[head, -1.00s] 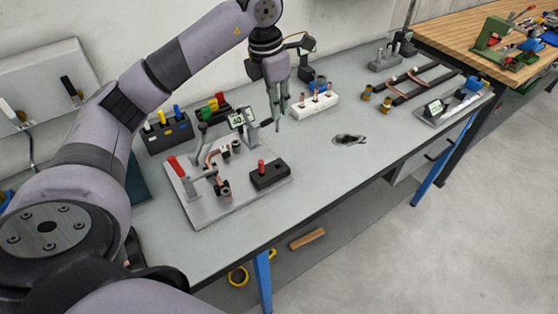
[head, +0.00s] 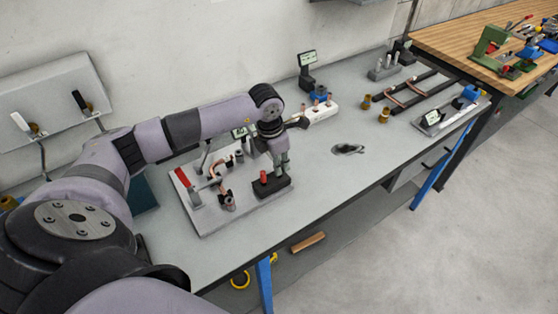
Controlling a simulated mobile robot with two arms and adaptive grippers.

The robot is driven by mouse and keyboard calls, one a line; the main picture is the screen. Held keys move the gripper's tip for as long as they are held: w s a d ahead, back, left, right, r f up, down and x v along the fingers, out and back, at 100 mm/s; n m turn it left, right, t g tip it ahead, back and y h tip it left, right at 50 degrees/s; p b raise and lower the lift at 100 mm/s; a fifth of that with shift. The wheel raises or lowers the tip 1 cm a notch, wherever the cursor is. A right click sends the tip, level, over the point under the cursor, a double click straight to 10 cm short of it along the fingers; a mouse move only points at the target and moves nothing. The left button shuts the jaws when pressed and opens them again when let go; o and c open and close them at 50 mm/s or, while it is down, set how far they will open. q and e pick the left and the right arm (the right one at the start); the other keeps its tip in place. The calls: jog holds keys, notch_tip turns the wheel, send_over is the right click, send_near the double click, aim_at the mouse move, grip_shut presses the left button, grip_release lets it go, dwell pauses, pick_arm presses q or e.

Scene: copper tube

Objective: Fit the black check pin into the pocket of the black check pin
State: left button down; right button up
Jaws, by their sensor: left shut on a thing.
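My left gripper (head: 284,172) is shut and points down over the right end of a dark block (head: 270,189). What it holds, taken to be the black check pin, is too small and dark to make out. A red-topped pin (head: 263,177) stands upright in the left part of the block. The pocket under the fingertips is hidden, and I cannot tell whether the held pin is above it or inside it. The block sits on a grey fixture plate (head: 240,218). My right gripper is not in view.
The plate also carries a bent copper tube (head: 217,172) and a red-handled clamp (head: 182,178) left of the block. A white block with copper pieces (head: 320,112) and a display on a stand (head: 307,60) are behind.

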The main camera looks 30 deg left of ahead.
pick_arm(q)
jog(key=shift+f, duration=0.15)
jog(key=c, duration=1.9)
grip_release()
jog(key=shift+c, duration=0.2)
jog(key=o, duration=0.3)
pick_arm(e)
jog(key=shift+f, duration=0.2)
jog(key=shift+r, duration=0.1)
